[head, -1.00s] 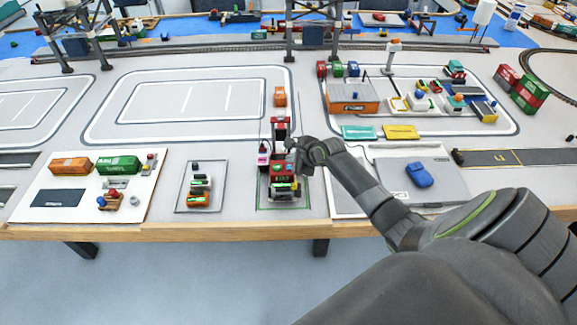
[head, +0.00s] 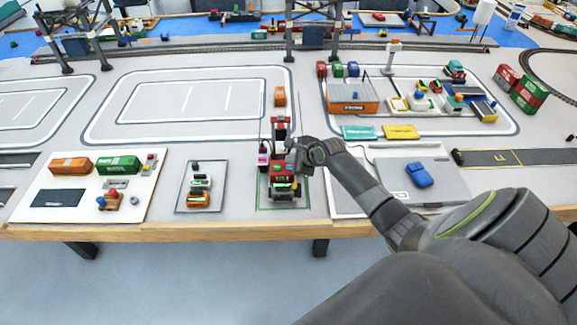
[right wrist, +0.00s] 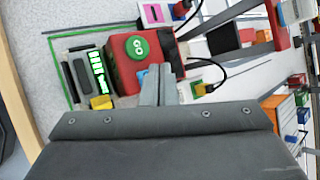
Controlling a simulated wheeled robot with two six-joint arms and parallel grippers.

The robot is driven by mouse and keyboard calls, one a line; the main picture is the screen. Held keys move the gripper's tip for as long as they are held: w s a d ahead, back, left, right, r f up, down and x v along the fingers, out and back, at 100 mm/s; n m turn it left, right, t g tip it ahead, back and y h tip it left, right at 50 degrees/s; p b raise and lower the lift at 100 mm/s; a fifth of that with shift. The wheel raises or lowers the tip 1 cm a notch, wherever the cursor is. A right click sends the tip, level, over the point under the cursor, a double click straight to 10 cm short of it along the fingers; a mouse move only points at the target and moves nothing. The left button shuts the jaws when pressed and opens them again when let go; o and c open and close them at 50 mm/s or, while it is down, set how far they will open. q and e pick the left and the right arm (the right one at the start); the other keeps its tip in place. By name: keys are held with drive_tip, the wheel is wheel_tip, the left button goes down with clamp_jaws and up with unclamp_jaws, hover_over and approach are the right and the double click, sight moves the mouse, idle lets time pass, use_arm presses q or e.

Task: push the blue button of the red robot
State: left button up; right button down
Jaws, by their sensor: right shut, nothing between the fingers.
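The red robot (head: 284,173) stands on a green-outlined pad near the table's front edge. In the right wrist view its red body (right wrist: 122,72) carries a round green button (right wrist: 137,47) on top. A small blue patch, seemingly the blue button (right wrist: 141,77), shows beside my fingertips and is partly hidden by them. My right gripper (head: 292,160) is shut and empty, with its fingertips (right wrist: 157,72) at the robot's red body. I cannot tell whether they touch the blue button. My left gripper is not in view.
A yellow block (right wrist: 101,102) and a green-lit panel (right wrist: 97,72) sit beside the red body. A pink box (head: 263,158) and black cables are close by. A pad with an orange vehicle (head: 198,199) lies left. A blue car (head: 419,174) sits right.

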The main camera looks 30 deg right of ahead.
drive_tip(key=shift+f, duration=0.15)
drive_tip(key=shift+f, duration=0.3)
drive_tip(key=shift+f, duration=0.45)
idle(0.9)
drive_tip(key=shift+r+p, duration=0.15)
drive_tip(key=shift+p, duration=0.15)
drive_tip(key=shift+r+p, duration=0.75)
drive_tip(key=shift+p, duration=0.3)
wheel_tip(320, 180, up, 6)
drive_tip(key=p, duration=0.6)
drive_tip(key=shift+p, duration=0.4)
